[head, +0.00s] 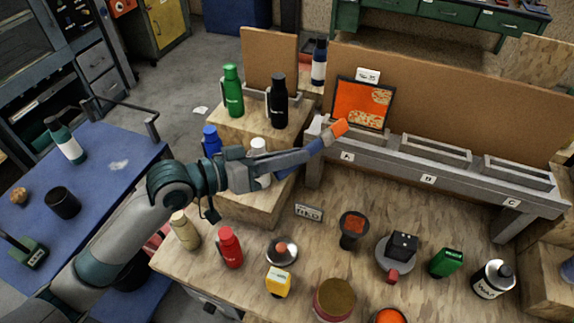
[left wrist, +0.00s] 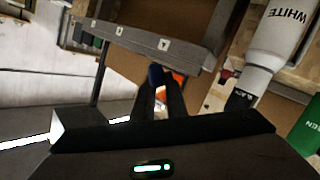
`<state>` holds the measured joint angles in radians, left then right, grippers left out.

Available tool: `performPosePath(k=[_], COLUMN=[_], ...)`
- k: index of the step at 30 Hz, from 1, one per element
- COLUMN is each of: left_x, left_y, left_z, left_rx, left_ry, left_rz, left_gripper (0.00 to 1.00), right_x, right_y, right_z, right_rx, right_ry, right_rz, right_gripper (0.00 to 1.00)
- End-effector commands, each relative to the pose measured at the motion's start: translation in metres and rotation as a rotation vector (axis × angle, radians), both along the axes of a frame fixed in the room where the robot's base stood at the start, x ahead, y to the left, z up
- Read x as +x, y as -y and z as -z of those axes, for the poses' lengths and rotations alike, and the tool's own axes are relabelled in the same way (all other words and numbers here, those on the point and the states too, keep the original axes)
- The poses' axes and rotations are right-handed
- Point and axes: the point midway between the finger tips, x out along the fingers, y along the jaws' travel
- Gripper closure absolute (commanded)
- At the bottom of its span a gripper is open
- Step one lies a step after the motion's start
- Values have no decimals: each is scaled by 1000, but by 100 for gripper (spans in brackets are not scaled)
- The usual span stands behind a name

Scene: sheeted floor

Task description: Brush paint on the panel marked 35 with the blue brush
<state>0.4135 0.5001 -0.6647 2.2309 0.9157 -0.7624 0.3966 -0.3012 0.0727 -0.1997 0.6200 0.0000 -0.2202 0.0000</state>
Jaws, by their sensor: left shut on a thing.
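My left gripper (head: 316,148) is shut on the blue brush (head: 328,138), whose orange tip (head: 341,127) points up and right. The brush's blue part also shows between the fingers in the left wrist view (left wrist: 155,74). A dark-framed panel (head: 360,103) stands upright in the rack at A; its face is mostly orange with pale speckled patches at right and below. A white tag (head: 368,75) tops it, its number hard to read. The tip is just left of the panel's lower left; I cannot tell if they touch. My right gripper is not in view.
The grey rack (head: 428,179) has empty slots at B and C. An orange-filled pot (head: 389,316), a dark cup with orange inside (head: 353,226) and a red bottle (head: 229,248) stand on the bench. Green (head: 232,92) and black (head: 278,101) bottles stand on a wooden block behind my arm.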

Motion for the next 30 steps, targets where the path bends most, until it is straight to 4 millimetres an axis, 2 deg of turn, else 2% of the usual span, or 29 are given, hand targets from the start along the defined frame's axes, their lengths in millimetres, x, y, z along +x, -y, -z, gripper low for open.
performPosePath(k=[9, 30], left_x=[17, 19], left_y=[8, 8], left_z=[3, 2], left_rx=[-2, -1], left_ry=[1, 1], left_rz=[1, 0], left_gripper=[100, 100], right_x=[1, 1], right_y=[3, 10], right_z=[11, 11], right_rx=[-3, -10], right_ry=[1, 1], right_rz=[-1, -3], right_gripper=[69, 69])
